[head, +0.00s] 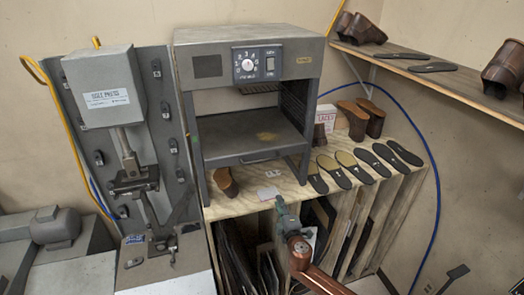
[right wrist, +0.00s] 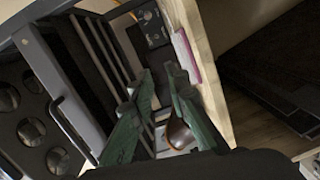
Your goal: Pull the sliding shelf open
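The sliding shelf (head: 255,137) is a dark flat plate inside the grey cabinet (head: 186,105), with a brownish patch on top. A small bar handle (head: 262,158) is on its front edge. My right gripper (head: 279,203) is below and in front of the shelf, apart from the handle. In the right wrist view its two green fingers (right wrist: 160,78) are spread with nothing held between them. A dark loop handle (right wrist: 68,126) shows to their left, beside a dark panel with round holes. My left gripper is out of view.
A brown shoe (head: 226,182) stands under the cabinet on the wooden bench (head: 243,203). Several soles (head: 356,166) lie to the right, with brown shoes (head: 361,118) behind. Slots with dark sheets are under the bench. A grey press (head: 104,90) stands left.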

